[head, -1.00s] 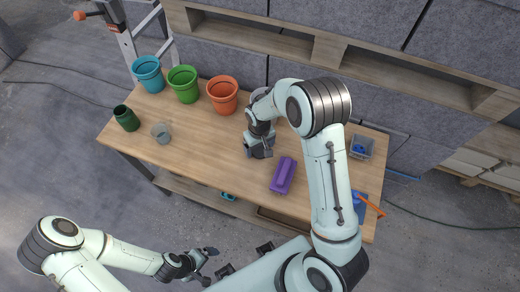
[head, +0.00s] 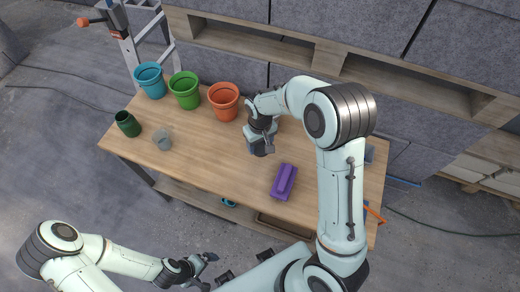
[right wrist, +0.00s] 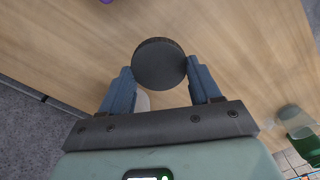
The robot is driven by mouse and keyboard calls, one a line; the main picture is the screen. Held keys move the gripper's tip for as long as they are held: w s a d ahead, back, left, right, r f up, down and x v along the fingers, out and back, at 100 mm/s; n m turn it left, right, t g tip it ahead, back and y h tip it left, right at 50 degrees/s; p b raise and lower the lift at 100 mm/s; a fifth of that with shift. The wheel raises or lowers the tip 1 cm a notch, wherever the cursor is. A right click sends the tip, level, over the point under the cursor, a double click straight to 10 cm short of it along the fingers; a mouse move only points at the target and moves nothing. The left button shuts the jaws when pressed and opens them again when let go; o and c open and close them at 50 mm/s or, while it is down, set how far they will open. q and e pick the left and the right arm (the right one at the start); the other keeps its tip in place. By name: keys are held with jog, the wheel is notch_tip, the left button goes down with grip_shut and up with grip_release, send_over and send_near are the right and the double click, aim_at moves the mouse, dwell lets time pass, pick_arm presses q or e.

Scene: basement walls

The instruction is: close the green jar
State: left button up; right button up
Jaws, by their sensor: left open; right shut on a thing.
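The dark green jar (head: 128,124) stands open-topped at the table's left end. In the right wrist view the green jar (right wrist: 309,148) shows at the lower right edge. My right gripper (head: 262,149) is over the middle of the table, to the right of the jar and well apart from it. In the right wrist view it is shut on a dark round lid (right wrist: 159,64), held between the blue-grey fingers. My left gripper (head: 205,264) is open and empty, low in front of the table.
A grey cup (head: 162,139) stands just right of the jar. Blue (head: 150,80), green (head: 185,90) and orange (head: 223,101) pots line the back edge. A purple box (head: 284,181) lies right of my right gripper. The wooden table (head: 205,150) is clear between cup and gripper.

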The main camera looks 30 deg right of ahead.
notch_tip(320, 180, up, 13)
jog(key=shift+r+p, duration=0.2)
jog(key=shift+p, duration=0.25)
send_near(260, 146)
jog(key=w+a+f, duration=0.2)
jog(key=a+f, duration=0.3)
jog(key=f, duration=0.2)
jog(key=shift+w+a, duration=0.25)
